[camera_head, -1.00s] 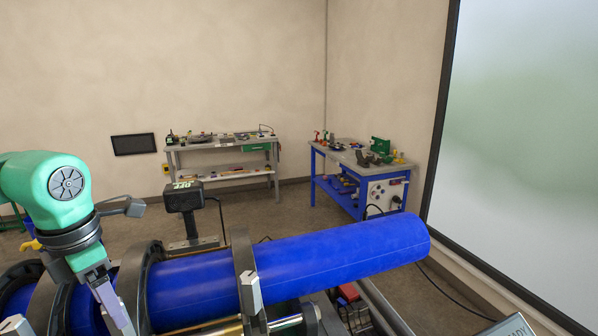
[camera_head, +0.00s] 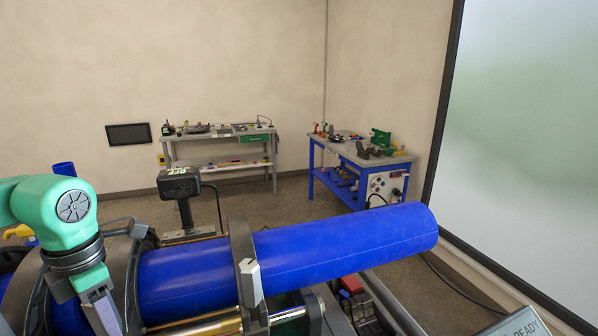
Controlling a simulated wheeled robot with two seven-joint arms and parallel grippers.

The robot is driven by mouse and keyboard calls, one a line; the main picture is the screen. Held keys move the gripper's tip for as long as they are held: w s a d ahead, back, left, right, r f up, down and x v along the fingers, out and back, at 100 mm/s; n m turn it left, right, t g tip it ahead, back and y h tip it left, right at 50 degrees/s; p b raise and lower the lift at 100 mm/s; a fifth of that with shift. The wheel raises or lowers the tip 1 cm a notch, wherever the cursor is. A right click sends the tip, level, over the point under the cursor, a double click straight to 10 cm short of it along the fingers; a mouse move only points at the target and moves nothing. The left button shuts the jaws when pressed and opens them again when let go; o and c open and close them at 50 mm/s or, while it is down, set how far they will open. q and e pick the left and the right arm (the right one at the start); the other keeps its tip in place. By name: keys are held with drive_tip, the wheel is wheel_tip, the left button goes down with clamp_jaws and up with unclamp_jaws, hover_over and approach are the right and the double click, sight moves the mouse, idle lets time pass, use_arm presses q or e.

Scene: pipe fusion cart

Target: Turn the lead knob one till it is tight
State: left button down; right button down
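A long blue pipe (camera_head: 340,248) lies in the dark ring clamps of the fusion cart, its free end pointing right. A light grey faceted knob (camera_head: 250,285) stands at the front of the right-hand clamp (camera_head: 241,240). I cannot tell whether it is lead knob one. My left arm, green and dark grey, comes in from the left over the left clamps. My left gripper (camera_head: 103,312) is at the lower left, in front of the pipe and well left of that knob. Its fingertips are cut off by the bottom edge, so its opening and any contact are hidden. My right gripper is out of view.
A black box with a lit display (camera_head: 179,182) stands on a post behind the pipe. A grey bench (camera_head: 222,135) and a blue bench (camera_head: 340,185) with tools stand by the walls. A panel reading READY (camera_head: 520,322) is at lower right. Open floor lies behind the cart.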

use_arm(q)
drive_tip(key=shift+d+r+m, duration=0.1)
drive_tip(key=shift+r+m, duration=0.15)
drive_tip(key=shift+m, duration=0.15)
drive_tip(key=shift+m+p, duration=0.5)
drive_tip(key=shift+m, duration=0.3)
drive_tip(key=shift+s+a+m, duration=0.1)
drive_tip(key=shift+a+m, duration=0.1)
drive_tip(key=shift+m, duration=0.1)
drive_tip(key=shift+r+m+p, duration=0.2)
drive_tip(key=shift+m+p, duration=0.1)
drive_tip(key=shift+m, duration=0.8)
drive_tip(key=shift+a+f, duration=0.1)
drive_tip(key=shift+f, duration=0.05)
drive_tip(key=shift+c, duration=1.9)
unclamp_jaws()
drive_tip(key=o, duration=0.4)
drive_tip(key=shift+s, duration=0.2)
drive_tip(key=shift+s+d+r, duration=0.2)
drive_tip(key=shift+d, duration=0.05)
drive_tip(key=shift+w+a, duration=0.15)
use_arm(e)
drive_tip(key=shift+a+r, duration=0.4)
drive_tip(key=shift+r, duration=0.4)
